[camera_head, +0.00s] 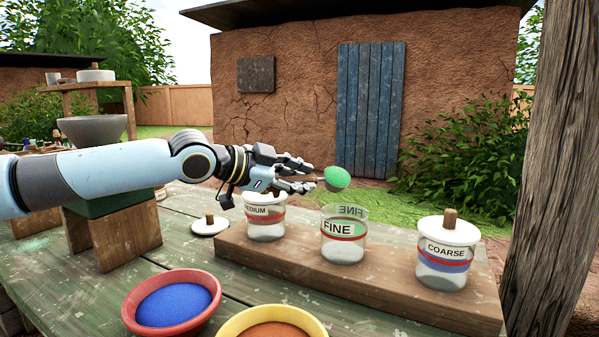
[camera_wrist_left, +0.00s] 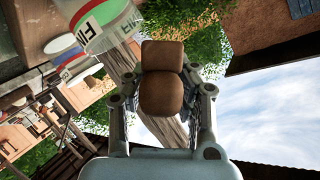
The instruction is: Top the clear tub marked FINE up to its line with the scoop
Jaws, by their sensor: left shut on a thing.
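The clear tub marked FINE (camera_head: 343,248) stands open and upright on a wooden board, with a red line around it. It also shows tilted in the left wrist view (camera_wrist_left: 100,28). How full it is cannot be read clearly. My left gripper (camera_head: 306,179) is shut on the scoop's handle, a brown grip (camera_wrist_left: 162,85) between the fingers in the wrist view. The scoop (camera_head: 337,179) holds a green heap above the FINE tub, apart from its rim. My right gripper is not in view.
The lidded MEDIUM tub (camera_head: 265,222) stands left of FINE and the lidded COARSE tub (camera_head: 447,262) right, on the board (camera_head: 390,288). A loose white lid (camera_head: 209,226) lies on the table. A red bowl (camera_head: 196,326) of blue powder and a yellow bowl (camera_head: 232,328) sit in front.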

